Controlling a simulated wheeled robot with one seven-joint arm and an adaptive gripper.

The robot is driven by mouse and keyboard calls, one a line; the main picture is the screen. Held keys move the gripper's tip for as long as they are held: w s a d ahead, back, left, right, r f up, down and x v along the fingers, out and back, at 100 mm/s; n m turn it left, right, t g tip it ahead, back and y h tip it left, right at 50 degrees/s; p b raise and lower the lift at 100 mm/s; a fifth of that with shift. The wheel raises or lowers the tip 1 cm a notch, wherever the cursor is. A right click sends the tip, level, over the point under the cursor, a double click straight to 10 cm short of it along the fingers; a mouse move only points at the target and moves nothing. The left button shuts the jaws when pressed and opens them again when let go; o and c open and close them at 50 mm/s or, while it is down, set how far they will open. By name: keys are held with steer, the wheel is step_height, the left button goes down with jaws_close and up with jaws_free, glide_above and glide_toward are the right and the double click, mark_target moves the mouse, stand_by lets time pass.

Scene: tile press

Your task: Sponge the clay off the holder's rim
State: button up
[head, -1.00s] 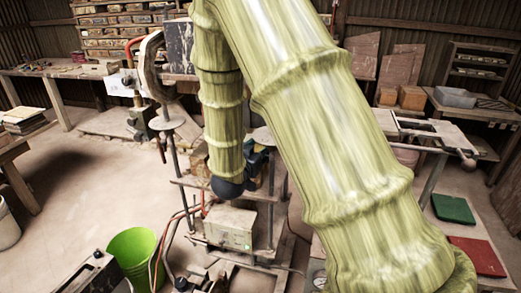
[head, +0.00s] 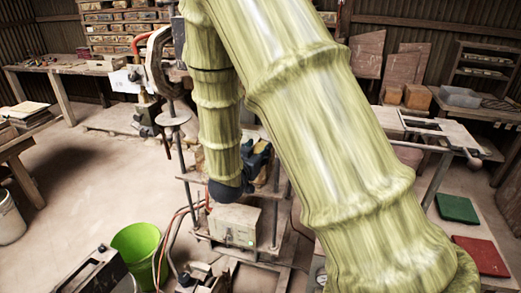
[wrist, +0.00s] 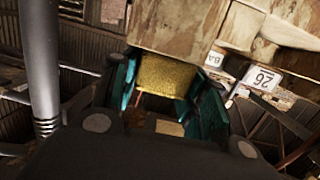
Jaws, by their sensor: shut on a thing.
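My gripper (wrist: 162,92) has teal fingers shut on a yellow sponge (wrist: 165,80) in the wrist view. The sponge's upper edge is close to or against a large brown, clay-stained block (wrist: 190,22); I cannot tell whether they touch. I cannot tell if this block is the holder, and no rim is clearly visible. In the head view my gripper (head: 258,160) is a small dark-blue shape at the press frame (head: 276,205), mostly behind my arm. The sponge cannot be made out there.
A grey box (head: 235,225) with hoses sits low on the press. A green bucket (head: 135,247) stands on the floor to its left. Green (head: 456,208) and red (head: 480,256) slabs lie at right. A grey metal post (wrist: 40,65) stands left in the wrist view.

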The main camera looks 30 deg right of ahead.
steer(key=shift+d, duration=0.85)
steer(key=shift+w+d, duration=0.25)
steer(key=shift+d, duration=0.25)
steer(key=shift+w+d, duration=0.2)
steer(key=shift+d, duration=0.25)
steer(key=shift+w, duration=0.15)
steer(key=shift+w+d, duration=0.6)
steer(key=shift+w, duration=0.25)
steer(key=shift+a, duration=0.1)
